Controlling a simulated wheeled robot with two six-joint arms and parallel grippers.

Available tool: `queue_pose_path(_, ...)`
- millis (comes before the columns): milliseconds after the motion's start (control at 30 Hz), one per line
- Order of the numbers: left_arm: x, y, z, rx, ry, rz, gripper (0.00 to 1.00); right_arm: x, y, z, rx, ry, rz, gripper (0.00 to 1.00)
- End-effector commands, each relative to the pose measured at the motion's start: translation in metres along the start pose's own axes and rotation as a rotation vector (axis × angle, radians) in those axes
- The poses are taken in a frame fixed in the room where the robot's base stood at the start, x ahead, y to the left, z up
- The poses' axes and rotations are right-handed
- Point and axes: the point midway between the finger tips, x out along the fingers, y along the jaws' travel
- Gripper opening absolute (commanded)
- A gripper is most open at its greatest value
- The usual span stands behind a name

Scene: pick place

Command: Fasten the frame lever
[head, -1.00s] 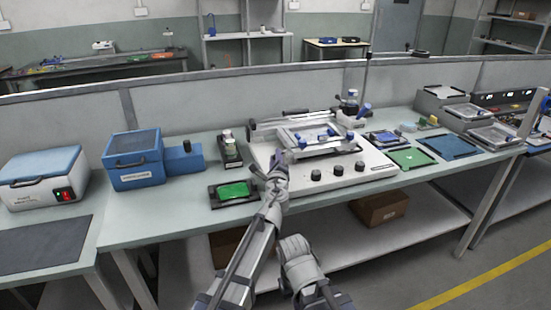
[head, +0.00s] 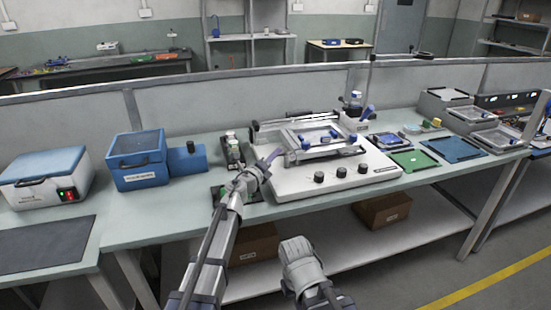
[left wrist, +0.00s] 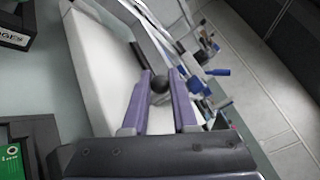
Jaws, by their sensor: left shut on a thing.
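The white bench machine (head: 297,186) carries a silver frame (head: 318,152) with blue knobs, lying over its top. My left gripper (head: 273,156) is at the left side of the frame. In the left wrist view, a round black knob (left wrist: 160,79) sits between the purple fingers of my left gripper (left wrist: 161,92), and they are shut on it. I take this knob to be the end of the frame lever; its stem is mostly hidden. My right arm shows at the bottom of the head view, but its fingers do not show.
A green board (left wrist: 12,153) in a dark holder lies left of the machine, mostly behind my left arm in the head view.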

Motion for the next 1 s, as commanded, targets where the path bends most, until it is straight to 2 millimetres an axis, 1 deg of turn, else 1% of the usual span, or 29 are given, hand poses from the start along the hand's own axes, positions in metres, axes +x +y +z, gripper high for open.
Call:
queue_pose_path(100, 0.0038, 0.0035, 0.0048, 0.001, 0.058, -0.039, 0.0, 0.0002, 0.0, 0.0, 0.0, 0.0, 0.0, 0.0)
queue_pose_path(400, 0.0069, 0.0051, 0.007, 0.001, 0.154, -0.103, 0.0, 0.0001, 0.0, 0.0, 0.0, 0.0, 0.0, 0.0)
queue_pose_path(967, 0.0073, 0.0046, 0.0064, 0.001, 0.178, -0.12, 0.0, 0.0001, 0.0, 0.0, 0.0, 0.0, 0.0, 0.0)
queue_pose_path(1000, 0.0073, 0.0046, 0.0064, 0.001, 0.177, -0.12, 0.3, 0.0001, 0.0, 0.0, 0.0, 0.0, 0.0, 0.0)
